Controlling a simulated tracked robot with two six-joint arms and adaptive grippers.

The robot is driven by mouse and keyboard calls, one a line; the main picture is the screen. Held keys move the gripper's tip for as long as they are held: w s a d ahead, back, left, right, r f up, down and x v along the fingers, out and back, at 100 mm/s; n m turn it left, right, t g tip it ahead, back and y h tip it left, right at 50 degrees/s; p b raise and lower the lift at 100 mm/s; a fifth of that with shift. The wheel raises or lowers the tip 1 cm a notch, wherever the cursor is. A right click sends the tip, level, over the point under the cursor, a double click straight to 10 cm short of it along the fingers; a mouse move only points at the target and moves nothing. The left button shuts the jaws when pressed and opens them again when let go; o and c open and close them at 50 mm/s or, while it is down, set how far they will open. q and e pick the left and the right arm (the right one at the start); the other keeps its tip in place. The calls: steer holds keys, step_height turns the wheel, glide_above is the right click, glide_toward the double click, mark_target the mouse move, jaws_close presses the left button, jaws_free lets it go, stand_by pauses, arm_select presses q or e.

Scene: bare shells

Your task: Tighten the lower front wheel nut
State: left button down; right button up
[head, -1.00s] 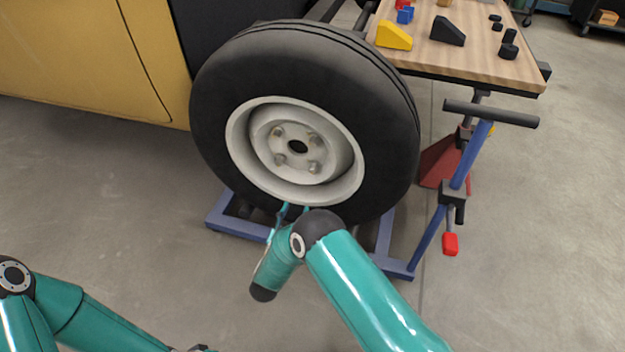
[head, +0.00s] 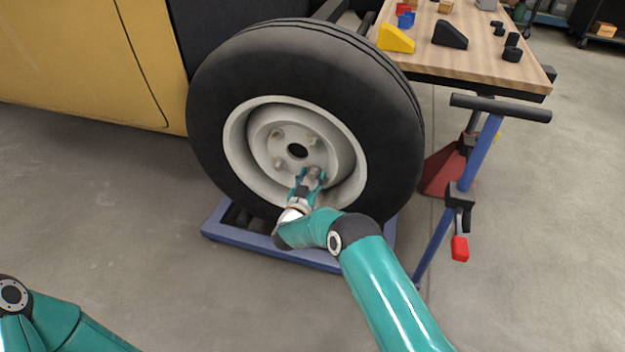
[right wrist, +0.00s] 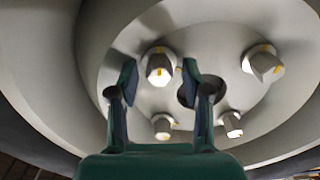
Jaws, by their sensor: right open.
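The wheel is a black tyre (head: 225,95) around a pale grey rim (head: 237,140), with several grey nuts around a dark centre hole (head: 298,151). My right gripper (head: 312,176) is open at the lower right nut (head: 314,170) in the head view, partly covering it. In the right wrist view, a nut with a yellow mark (right wrist: 159,66) shows between the open fingertips (right wrist: 159,82), with a gap on each side. I cannot tell how deep the fingers reach along it. Other nuts show at right (right wrist: 263,62) and below (right wrist: 163,126). My left gripper is out of view.
A blue frame (head: 225,236) lies under the wheel. A blue stand with a black crossbar (head: 500,107) is at right. Behind it is a wooden table (head: 470,62) with blocks. A yellow body panel (head: 70,60) fills the upper left.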

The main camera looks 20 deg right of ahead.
steer(key=shift+w+d, duration=0.15)
jaws_close()
